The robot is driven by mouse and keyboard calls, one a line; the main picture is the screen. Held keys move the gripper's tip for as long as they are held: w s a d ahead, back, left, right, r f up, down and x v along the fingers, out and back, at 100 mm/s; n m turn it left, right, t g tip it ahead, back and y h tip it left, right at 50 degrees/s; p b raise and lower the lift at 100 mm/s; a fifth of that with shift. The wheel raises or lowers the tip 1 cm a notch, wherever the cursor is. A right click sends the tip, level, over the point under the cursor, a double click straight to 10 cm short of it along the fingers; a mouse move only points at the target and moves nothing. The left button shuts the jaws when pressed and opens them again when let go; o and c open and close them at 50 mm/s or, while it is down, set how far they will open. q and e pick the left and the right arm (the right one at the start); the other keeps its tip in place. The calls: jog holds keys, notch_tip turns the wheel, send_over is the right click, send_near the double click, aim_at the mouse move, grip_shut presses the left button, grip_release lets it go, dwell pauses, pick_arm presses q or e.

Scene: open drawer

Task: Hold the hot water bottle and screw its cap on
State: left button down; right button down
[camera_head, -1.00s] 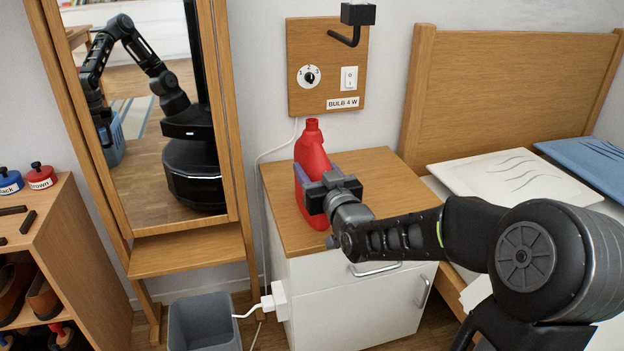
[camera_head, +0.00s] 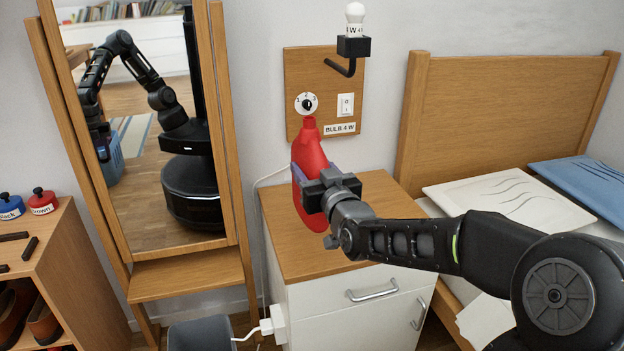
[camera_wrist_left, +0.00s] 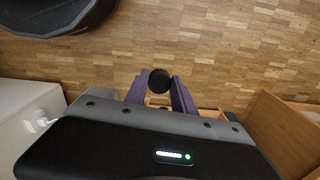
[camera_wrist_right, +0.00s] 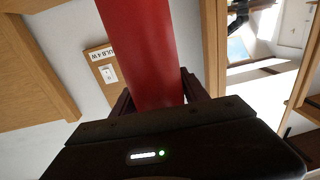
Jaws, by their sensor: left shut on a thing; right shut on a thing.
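The red hot water bottle (camera_head: 309,158) is upright in the head view, in front of the wall over the wooden-topped nightstand. Its narrow neck points up and is bare. My right gripper (camera_head: 317,190) is shut on the bottle's body. The bottle also fills the middle of the right wrist view (camera_wrist_right: 145,50). In the left wrist view, my left gripper (camera_wrist_left: 159,92) is shut on a round black cap (camera_wrist_left: 160,80), over the wooden floor. My left gripper is outside the head view, apart from my arm's reflection in the mirror.
The nightstand (camera_head: 385,190) has a clear top. A switch board (camera_head: 330,75) with a dial and bulb holder hangs behind the bottle. A tall mirror (camera_head: 150,120) stands left, a shoe shelf (camera_head: 55,245) further left, and a bed (camera_head: 500,120) right. A grey bin (camera_head: 200,335) stands below.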

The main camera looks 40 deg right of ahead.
aim_at(312, 155)
pick_arm(q)
jog(key=shift+r+p, duration=0.35)
jog(key=shift+r, duration=0.25)
pick_arm(e)
notch_tip(312, 155, up, 3)
jog(key=shift+r, duration=0.15)
dwell(0.4)
